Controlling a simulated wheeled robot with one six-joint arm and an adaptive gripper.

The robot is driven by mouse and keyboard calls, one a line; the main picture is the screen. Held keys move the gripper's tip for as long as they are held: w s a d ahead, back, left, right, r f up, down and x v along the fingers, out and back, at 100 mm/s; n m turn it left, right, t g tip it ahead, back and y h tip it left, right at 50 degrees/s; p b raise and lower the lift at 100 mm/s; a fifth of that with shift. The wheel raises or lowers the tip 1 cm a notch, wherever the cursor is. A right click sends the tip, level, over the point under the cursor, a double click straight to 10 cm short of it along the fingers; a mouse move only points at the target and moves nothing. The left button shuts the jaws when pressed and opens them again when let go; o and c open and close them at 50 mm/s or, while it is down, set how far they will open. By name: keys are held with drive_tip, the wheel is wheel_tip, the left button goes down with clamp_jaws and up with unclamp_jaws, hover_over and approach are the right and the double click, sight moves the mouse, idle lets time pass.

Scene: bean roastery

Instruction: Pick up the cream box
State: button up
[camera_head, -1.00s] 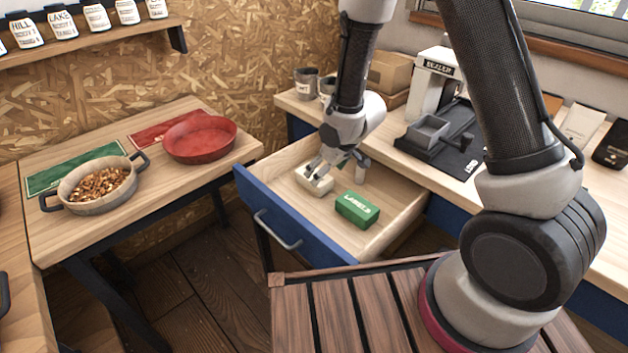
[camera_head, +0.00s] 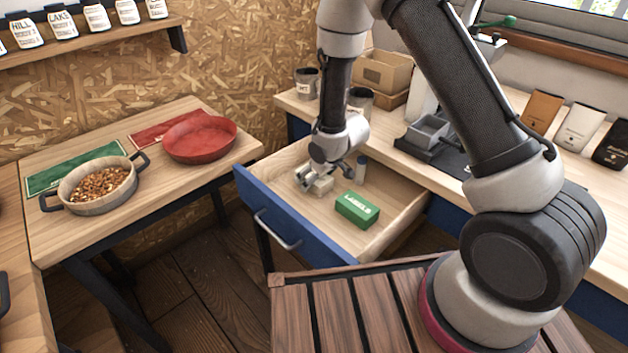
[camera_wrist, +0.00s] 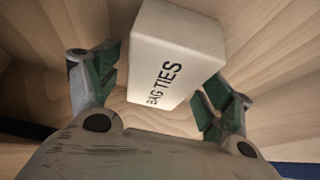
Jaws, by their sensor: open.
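The cream box (camera_head: 321,186) lies in the open blue-fronted drawer (camera_head: 285,205). In the wrist view the cream box (camera_wrist: 172,52) shows the words "BAG TIES". My gripper (camera_head: 320,178) is down in the drawer at the box and hides part of it in the head view. In the wrist view my open gripper (camera_wrist: 158,88) has one green-padded finger on each side of the box. A gap shows at the left finger; whether the right finger touches the box I cannot tell.
A green "LABELS" box (camera_head: 357,209) lies close by in the drawer, and a small capped bottle (camera_head: 361,169) stands behind it. The drawer walls surround the gripper. Grey cups (camera_head: 307,83) and cardboard boxes (camera_head: 384,72) stand on the counter behind.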

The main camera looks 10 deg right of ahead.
drive_tip(key=shift+f, duration=0.25)
idle(0.3)
drive_tip(key=shift+c, duration=0.4)
drive_tip(key=c, duration=1)
